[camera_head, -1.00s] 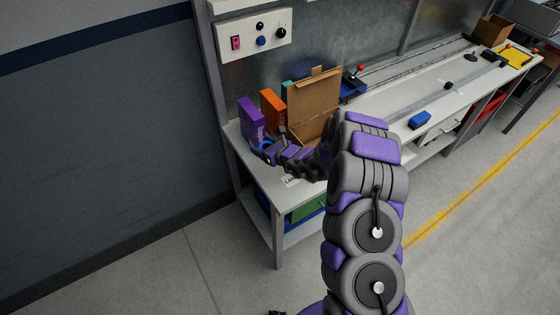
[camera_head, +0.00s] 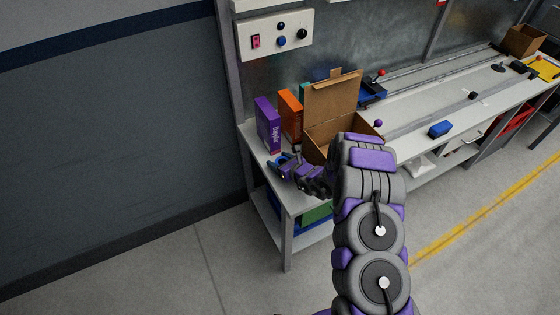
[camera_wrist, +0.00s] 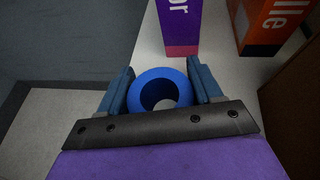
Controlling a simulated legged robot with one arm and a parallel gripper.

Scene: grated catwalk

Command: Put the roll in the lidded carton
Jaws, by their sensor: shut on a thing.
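The blue roll (camera_wrist: 143,80) is a ring with a dark hole in its middle. In the wrist view my gripper (camera_wrist: 164,84) is shut on it, one finger on each side. In the head view my gripper (camera_head: 277,164) is over the left end of the bench, left of the carton, and the roll is mostly hidden there. The lidded carton (camera_head: 318,132) is brown cardboard with its lid (camera_head: 331,98) standing up at the back. My arm covers part of its front. The carton's side also shows at the right edge of the wrist view (camera_wrist: 290,92).
A purple box (camera_head: 268,126) and an orange box (camera_head: 290,114) stand left of the carton, beyond my gripper. A blue device (camera_head: 372,92) is behind the carton. A blue block (camera_head: 441,129) lies on the bench (camera_head: 410,105) to the right. Open floor lies in front.

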